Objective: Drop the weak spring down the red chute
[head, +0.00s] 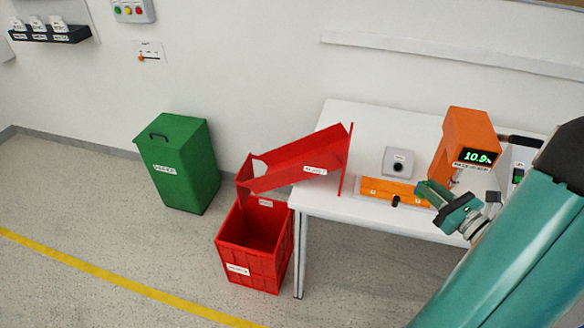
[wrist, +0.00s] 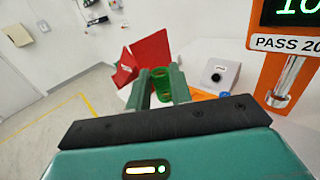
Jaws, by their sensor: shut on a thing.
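A green, ring-shaped piece that looks like the spring (wrist: 161,84) is between the fingers of my gripper (wrist: 162,88) in the wrist view. My gripper is shut on it. Nothing in view marks this piece as weak. In the head view, my gripper (head: 434,193) is over the table's front edge, below the orange tester; the held piece is hard to make out there. The red chute (head: 290,165) slopes down to the left from the table, well left of my gripper. It also shows beyond my fingers in the wrist view (wrist: 150,50).
A red crate (head: 262,262) stands under the chute's low end. A green bin (head: 180,170) stands further left. The orange tester (head: 462,140) reads about 10.9. A grey button box (head: 398,162) and an orange block (head: 375,190) lie between chute and gripper on the white table (head: 335,215).

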